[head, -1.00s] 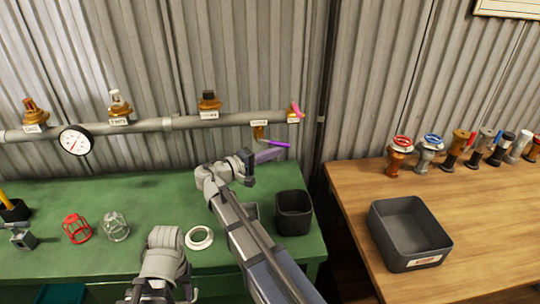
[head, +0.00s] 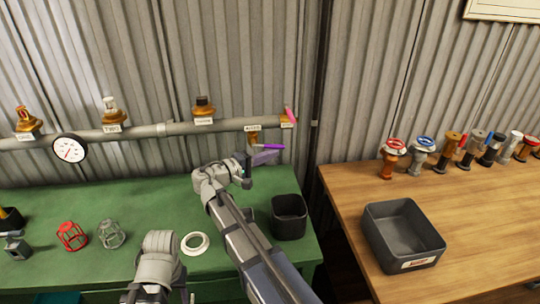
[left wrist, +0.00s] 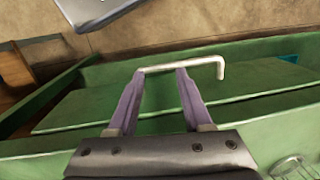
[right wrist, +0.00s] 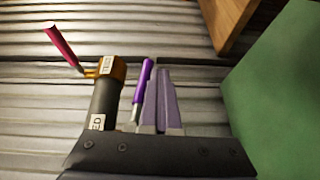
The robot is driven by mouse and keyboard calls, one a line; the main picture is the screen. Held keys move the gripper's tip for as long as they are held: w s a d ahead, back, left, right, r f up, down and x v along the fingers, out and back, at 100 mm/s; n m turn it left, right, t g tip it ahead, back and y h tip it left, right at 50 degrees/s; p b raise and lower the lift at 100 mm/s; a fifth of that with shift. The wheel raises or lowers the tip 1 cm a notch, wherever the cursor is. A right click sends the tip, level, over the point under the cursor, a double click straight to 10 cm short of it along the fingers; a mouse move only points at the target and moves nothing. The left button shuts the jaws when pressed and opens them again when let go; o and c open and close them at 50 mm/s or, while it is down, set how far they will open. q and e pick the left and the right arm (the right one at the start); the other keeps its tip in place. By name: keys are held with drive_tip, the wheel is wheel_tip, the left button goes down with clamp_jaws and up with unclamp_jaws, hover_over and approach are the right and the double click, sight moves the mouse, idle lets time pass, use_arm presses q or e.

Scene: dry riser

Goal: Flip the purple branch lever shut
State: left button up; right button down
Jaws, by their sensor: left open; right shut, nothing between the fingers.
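The purple branch lever (head: 270,147) sticks out to the right from a small brass valve (head: 253,137) below the right part of the grey pipe. It lies nearly level in the head view. My right gripper (head: 265,158) is shut and empty just below the lever. In the right wrist view the purple lever (right wrist: 143,80) stands close beside the left of the shut fingers (right wrist: 165,98); whether they touch I cannot tell. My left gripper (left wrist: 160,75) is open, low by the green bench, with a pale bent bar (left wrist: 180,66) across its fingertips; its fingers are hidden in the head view.
A pink lever (head: 289,115) sits at the pipe's right end, near the purple one. Below are a black bin (head: 289,228), a white ring (head: 195,244) and red and grey cages on the green bench. A wooden table (head: 350,205) holds a grey tray (head: 372,235) and several valves.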

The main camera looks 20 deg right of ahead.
idle(0.6)
use_arm(q)
drive_tip(key=shift+r, duration=0.15)
use_arm(e)
drive_tip(key=s+a, duration=0.1)
drive_tip(key=a, duration=0.6)
drive_tip(key=shift+s+a+r, duration=0.15)
drive_tip(key=shift+s+a, duration=0.15)
